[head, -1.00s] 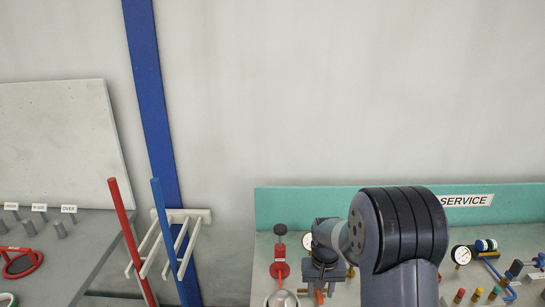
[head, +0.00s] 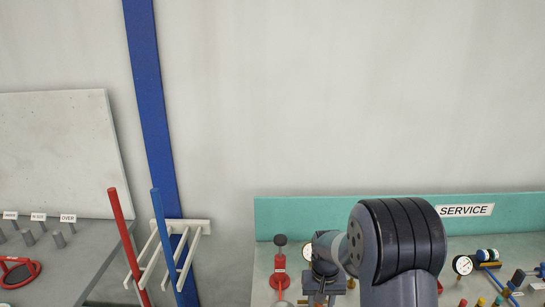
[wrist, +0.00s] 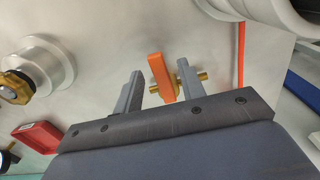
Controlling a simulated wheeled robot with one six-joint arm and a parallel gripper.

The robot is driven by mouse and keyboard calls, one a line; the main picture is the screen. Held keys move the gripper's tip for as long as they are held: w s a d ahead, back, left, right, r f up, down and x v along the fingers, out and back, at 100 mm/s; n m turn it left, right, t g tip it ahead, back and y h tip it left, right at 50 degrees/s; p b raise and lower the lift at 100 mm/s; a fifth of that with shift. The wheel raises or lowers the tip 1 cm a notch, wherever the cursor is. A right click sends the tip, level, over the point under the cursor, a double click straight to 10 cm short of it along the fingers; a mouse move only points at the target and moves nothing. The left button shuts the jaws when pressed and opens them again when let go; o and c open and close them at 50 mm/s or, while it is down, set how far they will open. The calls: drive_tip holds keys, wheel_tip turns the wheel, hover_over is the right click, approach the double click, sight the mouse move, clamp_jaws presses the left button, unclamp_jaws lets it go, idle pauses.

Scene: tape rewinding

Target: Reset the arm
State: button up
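My arm (head: 402,240) reaches over the teal-backed service bench in the head view, with its wrist end low at the left of the black joint. The fingers are hard to make out there. In the wrist view my gripper (wrist: 158,77) is open, its two grey fingers apart. An orange lever-like piece (wrist: 162,78) with a brass pin (wrist: 202,76) stands between or just beyond the fingertips. A gap shows between the left finger and the orange piece. The right finger is close to it, and I cannot tell whether they touch.
The service bench (head: 380,208) carries a red-based fitting (head: 279,264), a gauge (head: 463,265) and several small fittings. A white rack (head: 200,228) with red (head: 122,235) and blue (head: 160,230) rods stands left. The wrist view shows a brass knob (wrist: 16,87) and red block (wrist: 38,136).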

drive_tip(key=shift+d+f+n, duration=0.15)
drive_tip(key=shift+n, duration=0.15)
drive_tip(key=shift+d+n+p, duration=0.3)
drive_tip(key=shift+n+p, duration=0.25)
drive_tip(key=shift+n, duration=0.35)
